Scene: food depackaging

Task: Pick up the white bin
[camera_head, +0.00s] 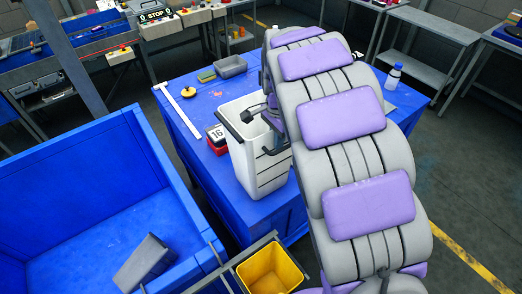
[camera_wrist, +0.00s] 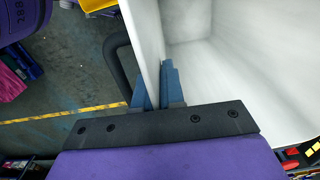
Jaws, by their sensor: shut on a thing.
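The white bin (camera_head: 245,160) is a tall open container with dark handles. It stands upright on or just above the blue table, and my arm covers part of its right side. In the wrist view the bin's pale inside (camera_wrist: 230,65) fills the upper right, and one dark handle curves at the left. My gripper (camera_wrist: 158,85) has its blue fingers on either side of the bin's wall, shut on it near the rim. In the head view the gripper is mostly hidden behind my arm. I cannot tell whether the bin's base touches the table.
The blue table (camera_head: 190,95) also holds a grey tray (camera_head: 230,66), a red box marked 16 (camera_head: 216,138) and a bottle (camera_head: 393,77). A large blue crate (camera_head: 85,215) stands at the left with a grey container (camera_head: 144,262) in it. A yellow bin (camera_head: 270,270) is in front.

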